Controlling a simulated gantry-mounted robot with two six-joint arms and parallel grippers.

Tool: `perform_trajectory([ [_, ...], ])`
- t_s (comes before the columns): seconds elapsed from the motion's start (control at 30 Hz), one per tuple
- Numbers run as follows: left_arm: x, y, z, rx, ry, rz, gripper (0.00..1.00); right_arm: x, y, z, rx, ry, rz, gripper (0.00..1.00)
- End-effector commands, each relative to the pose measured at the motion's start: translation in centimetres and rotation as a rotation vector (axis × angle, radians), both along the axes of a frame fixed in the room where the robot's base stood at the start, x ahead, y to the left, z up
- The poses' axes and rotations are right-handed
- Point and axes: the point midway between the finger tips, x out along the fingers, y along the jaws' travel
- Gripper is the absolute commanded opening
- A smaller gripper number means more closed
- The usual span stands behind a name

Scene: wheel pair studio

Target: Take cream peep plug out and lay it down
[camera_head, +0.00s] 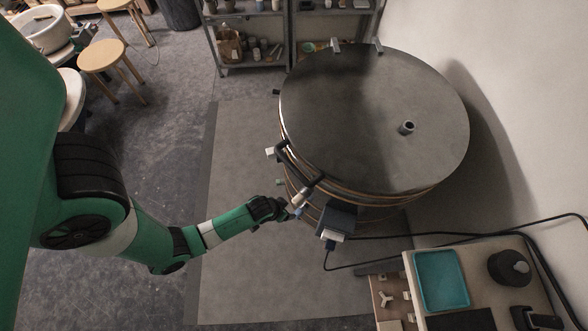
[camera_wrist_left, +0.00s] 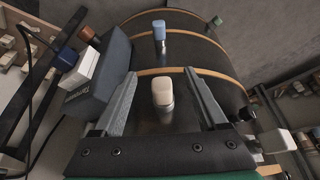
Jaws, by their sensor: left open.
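The cream peep plug (camera_wrist_left: 162,92) sticks out of the dark side wall of the kiln (camera_wrist_left: 205,45), its pale rounded head facing the left wrist camera. My left gripper (camera_wrist_left: 160,74) is open, with one finger on each side of the plug and a visible gap to both. In the head view my left gripper (camera_head: 288,211) is at the near left side of the kiln (camera_head: 350,120); the cream plug cannot be made out clearly there. A blue plug (camera_wrist_left: 159,30) sits further along the wall, beyond the cream one. My right gripper is not in view.
A grey control box (camera_head: 336,219) juts from the kiln beside my left gripper. At lower right, a worktop (camera_head: 474,262) carries a teal tray (camera_head: 441,280) and a dark round pot (camera_head: 509,267). Black cables (camera_head: 460,234) run behind it. Stools (camera_head: 101,56) stand at upper left.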

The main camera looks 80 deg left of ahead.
Motion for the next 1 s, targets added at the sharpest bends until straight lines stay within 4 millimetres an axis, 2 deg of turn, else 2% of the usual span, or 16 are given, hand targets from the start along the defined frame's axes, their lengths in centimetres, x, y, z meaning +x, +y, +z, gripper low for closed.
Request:
perform_trajectory([
  [0.1,2.4,1.5,0.1,0.002,-0.001,0.001,0.75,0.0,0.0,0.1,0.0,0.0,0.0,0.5],
  [0.27,4.3,2.7,0.0,0.001,-0.001,0.0,0.75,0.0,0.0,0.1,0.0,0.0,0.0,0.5],
  [0.4,4.4,2.7,-1.1,-0.001,0.002,-0.001,0.75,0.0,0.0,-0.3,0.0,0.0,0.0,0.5],
  [0.67,4.5,2.8,-1.1,0.0,0.0,-0.001,0.73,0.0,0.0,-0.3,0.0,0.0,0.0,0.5],
  [1.0,4.4,2.7,-1.1,0.0,0.0,-0.001,0.12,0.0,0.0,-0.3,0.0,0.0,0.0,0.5],
])
